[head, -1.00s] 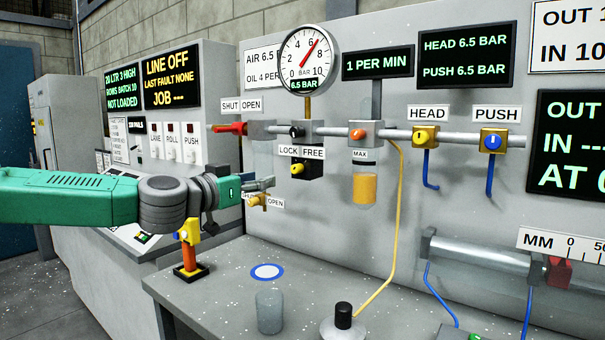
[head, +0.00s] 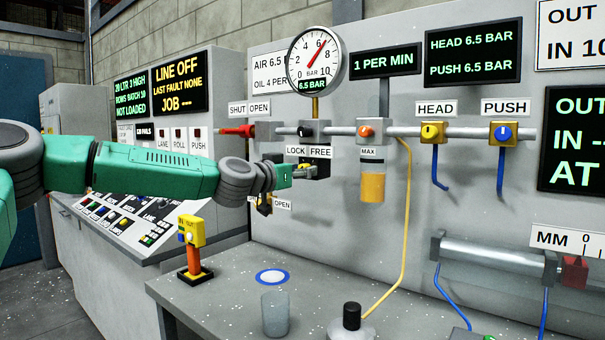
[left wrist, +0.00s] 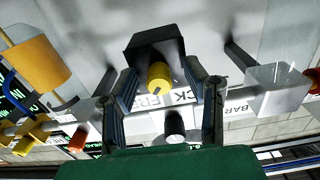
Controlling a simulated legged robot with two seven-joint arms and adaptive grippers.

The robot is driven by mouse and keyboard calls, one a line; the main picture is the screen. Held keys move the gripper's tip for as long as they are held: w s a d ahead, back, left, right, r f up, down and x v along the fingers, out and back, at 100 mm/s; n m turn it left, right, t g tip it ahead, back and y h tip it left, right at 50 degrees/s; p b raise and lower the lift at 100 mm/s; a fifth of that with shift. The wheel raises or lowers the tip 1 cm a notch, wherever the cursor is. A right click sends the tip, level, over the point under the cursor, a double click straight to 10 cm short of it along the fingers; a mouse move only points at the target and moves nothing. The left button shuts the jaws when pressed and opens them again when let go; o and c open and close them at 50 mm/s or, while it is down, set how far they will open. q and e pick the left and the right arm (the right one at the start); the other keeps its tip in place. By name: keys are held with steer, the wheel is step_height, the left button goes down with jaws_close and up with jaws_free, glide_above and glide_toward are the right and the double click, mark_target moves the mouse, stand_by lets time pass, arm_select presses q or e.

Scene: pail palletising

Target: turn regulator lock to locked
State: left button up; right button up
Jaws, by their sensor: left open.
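The regulator lock is a yellow knob (left wrist: 158,76) on a black block (left wrist: 155,45), under the LOCK and FREE labels (head: 308,151). In the left wrist view the knob lies between the two fingers of my left gripper (left wrist: 162,70), with gaps on both sides. A dark mark shows on the knob's face; I cannot tell which label it points to. In the head view my left gripper (head: 306,173) is at the black block (head: 321,163) and hides most of the knob. The gripper is open. My right gripper is not in view.
A horizontal pipe (head: 340,131) with a red valve handle (head: 235,131) and a black knob (head: 305,131) runs just above. The SHUT/OPEN valve below is partly hidden. A filter bowl (head: 373,186) hangs to the right. A yellow device (head: 191,231) stands on the bench.

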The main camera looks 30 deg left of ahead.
arm_select(q)
steer(key=shift+w, duration=0.2)
jaws_close()
steer(key=shift+n, duration=0.3)
steer(key=n, duration=0.3)
steer(key=shift+n+b, duration=0.4)
steer(key=n, duration=0.3)
steer(key=shift+n+b, duration=0.3)
steer(key=shift+b, duration=0.1)
steer(key=n+b, duration=0.1)
steer(key=n, duration=0.3)
steer(key=shift+n, duration=0.3)
steer(key=shift+n+b, duration=0.35)
steer(key=shift+n, duration=1.35)
